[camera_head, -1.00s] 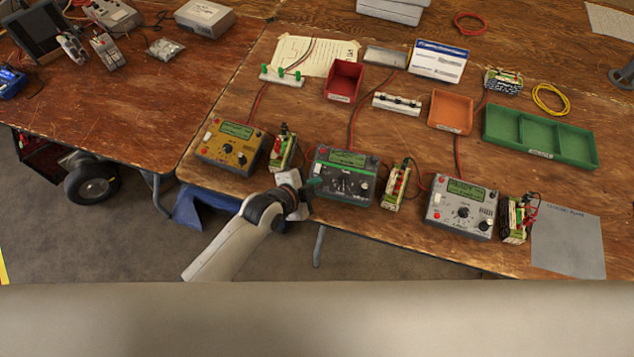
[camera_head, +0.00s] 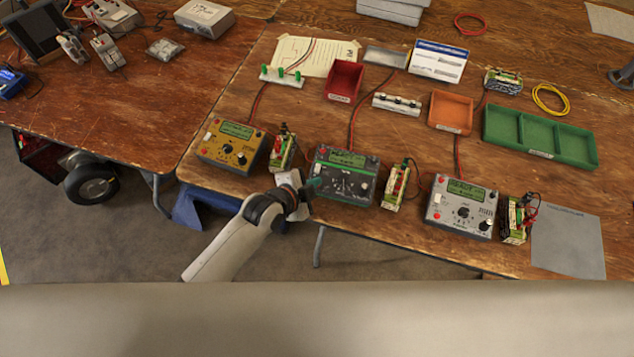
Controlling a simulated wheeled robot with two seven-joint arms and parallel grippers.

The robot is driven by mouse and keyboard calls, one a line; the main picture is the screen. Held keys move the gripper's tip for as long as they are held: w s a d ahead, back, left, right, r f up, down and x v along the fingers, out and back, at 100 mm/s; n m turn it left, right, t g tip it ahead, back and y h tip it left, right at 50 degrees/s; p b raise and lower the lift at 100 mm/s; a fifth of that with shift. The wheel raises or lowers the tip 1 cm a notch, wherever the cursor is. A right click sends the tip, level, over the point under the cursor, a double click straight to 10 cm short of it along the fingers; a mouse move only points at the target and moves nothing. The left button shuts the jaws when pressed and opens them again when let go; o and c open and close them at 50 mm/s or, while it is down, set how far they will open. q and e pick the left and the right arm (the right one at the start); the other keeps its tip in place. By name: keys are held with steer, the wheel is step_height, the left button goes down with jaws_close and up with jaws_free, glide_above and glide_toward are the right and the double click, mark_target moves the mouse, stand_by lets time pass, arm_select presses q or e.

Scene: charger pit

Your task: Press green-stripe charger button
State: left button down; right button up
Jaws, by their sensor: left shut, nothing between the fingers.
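Three chargers stand in a row along the table's front edge. The yellow charger (camera_head: 229,146) is on the left. The dark charger with green edging (camera_head: 345,174) is in the middle, its green screen lit. The grey charger (camera_head: 461,207) is on the right. My left gripper (camera_head: 312,187) is shut and empty at the left front corner of the middle charger. Its tip is very close to that charger's left side; I cannot tell whether it touches. My right gripper is not in view.
Battery packs (camera_head: 283,148) stand between the chargers, with wires running back. A red bin (camera_head: 344,80), an orange bin (camera_head: 450,111) and a green tray (camera_head: 540,136) sit behind. A grey mat (camera_head: 567,243) lies at the right front.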

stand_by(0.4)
arm_select(q)
steer(key=shift+w+f, duration=0.1)
steer(key=shift+f, duration=0.35)
steer(key=shift+f+b, duration=0.4)
steer(key=shift+b, duration=0.1)
stand_by(0.4)
steer(key=shift+r, duration=0.1)
steer(key=shift+r+p, duration=0.7)
steer(key=shift+p, duration=0.25)
steer(key=r+p, duration=0.2)
steer(key=s+r+p, duration=0.1)
steer(key=r+p, duration=0.2)
steer(key=shift+a, duration=0.1)
stand_by(0.4)
